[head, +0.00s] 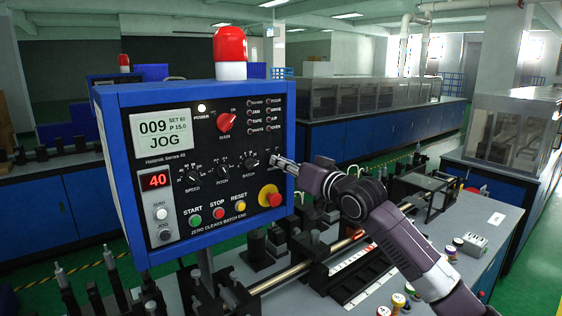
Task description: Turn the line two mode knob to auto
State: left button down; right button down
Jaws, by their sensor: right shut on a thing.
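My right gripper (276,160) reaches in from the right to the panel's right edge, beyond the batch knob (249,160). It is shut on a small knob there, which the fingers mostly hide. The knob's pointer and its label cannot be read clearly, nor does any line number show. My left gripper is out of view.
A red emergency button (270,196) on a yellow base sits just below my right gripper. A red main switch (226,123) and a row of buttons (218,213) are on the same panel. A grey bench (480,215) with machine parts lies below.

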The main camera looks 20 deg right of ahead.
jog(key=n+p, duration=0.4)
jog(key=n, duration=0.5)
jog(key=shift+d+n+p, duration=0.1)
jog(key=shift+n+p, duration=0.25)
jog(key=shift+n, duration=0.05)
dwell(0.4)
jog(key=c, duration=2)
grip_release()
jog(key=shift+c, duration=0.2)
jog(key=v, duration=1.2)
